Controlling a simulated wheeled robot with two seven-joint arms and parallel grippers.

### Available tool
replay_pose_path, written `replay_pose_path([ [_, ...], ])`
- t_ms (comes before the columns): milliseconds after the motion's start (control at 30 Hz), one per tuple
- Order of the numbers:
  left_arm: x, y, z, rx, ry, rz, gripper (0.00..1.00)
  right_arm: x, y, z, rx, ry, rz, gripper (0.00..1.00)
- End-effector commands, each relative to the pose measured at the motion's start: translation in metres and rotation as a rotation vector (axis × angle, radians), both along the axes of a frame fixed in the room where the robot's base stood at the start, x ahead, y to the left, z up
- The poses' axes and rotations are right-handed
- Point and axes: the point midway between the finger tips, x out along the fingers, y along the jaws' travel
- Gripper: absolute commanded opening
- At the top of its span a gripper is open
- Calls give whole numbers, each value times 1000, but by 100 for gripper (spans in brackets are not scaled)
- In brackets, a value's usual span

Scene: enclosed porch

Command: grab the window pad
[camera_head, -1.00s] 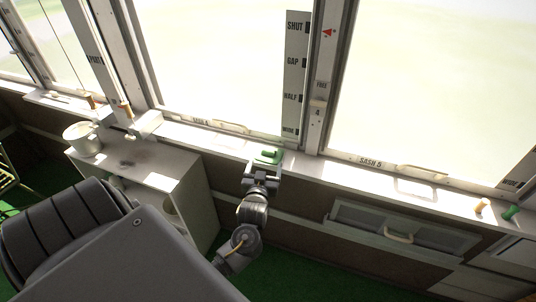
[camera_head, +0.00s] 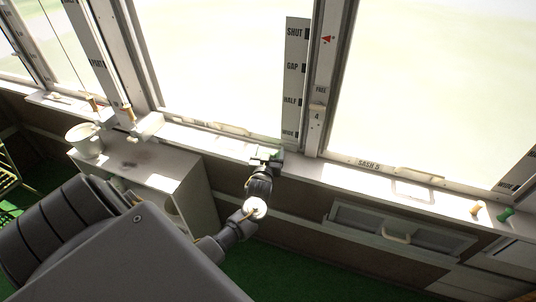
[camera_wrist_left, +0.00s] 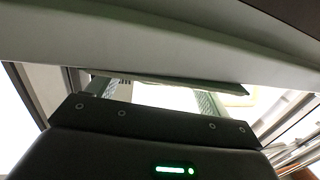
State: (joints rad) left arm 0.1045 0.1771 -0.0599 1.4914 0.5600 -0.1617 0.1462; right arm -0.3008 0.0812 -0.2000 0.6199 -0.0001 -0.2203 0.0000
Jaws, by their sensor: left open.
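The window pad (camera_head: 264,154) is a small green block on the white sill under the middle window, by the post with the SHUT-GAP-HALF scale. My left gripper (camera_head: 267,160) is at the pad with its jaws open, and its body hides much of it. In the left wrist view the two fingers of my left gripper (camera_wrist_left: 163,95) stand apart. A thin dark green edge (camera_wrist_left: 175,82) crosses near their tips; I cannot tell whether it is the pad. Contact between fingers and pad cannot be made out. My right gripper is not in view.
The white sill (camera_head: 330,178) runs along below the windows. A white cabinet (camera_head: 185,183) with a pale pot (camera_head: 88,142) stands at the left.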

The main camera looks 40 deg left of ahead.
Motion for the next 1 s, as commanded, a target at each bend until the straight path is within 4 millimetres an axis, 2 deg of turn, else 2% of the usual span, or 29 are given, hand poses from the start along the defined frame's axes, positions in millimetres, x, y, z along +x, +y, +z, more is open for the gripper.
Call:
replay_pose_path([
  [133,0,0,0,0,0,-1,79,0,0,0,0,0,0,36],
  [167,0,0,0,0,0,-1,77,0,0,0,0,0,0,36],
  [500,-1,0,0,0,0,0,32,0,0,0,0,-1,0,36],
  [833,0,0,1,1,-1,0,31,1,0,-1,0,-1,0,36],
  [1000,0,0,10,0,-4,0,31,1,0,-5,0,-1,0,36],
])
